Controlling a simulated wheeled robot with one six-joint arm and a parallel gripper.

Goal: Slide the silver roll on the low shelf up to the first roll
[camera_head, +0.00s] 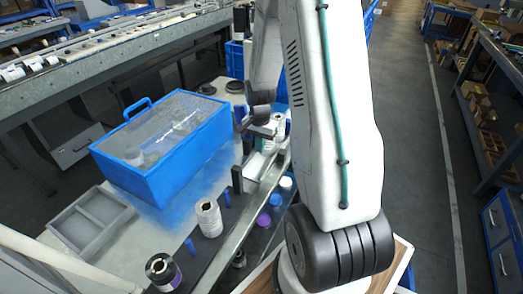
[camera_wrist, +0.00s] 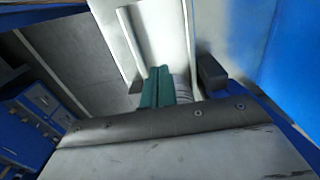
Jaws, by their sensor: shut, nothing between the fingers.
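In the wrist view, my gripper (camera_wrist: 158,86) shows as two teal fingers pressed together with nothing between them. A silver-grey ridged roll (camera_wrist: 181,88) shows just right of the fingers, mostly hidden behind the dark gripper body; I cannot tell whether they touch. A pale, bright shelf surface (camera_wrist: 165,35) runs away beyond the fingertips. In the head view, a small silver-white roll (camera_head: 278,124) is partly visible beside my dark wrist, at the far end of a narrow low shelf (camera_head: 262,165). My fingertips are hidden there. I cannot tell which roll is the first one.
A blue box with a clear lid (camera_head: 180,115) stands left of the shelf. A white roll (camera_head: 208,217), a black roll (camera_head: 163,270) and a grey tray (camera_head: 90,220) are nearer. Purple (camera_head: 263,220) and blue (camera_head: 275,200) items sit lower right. Open floor lies right.

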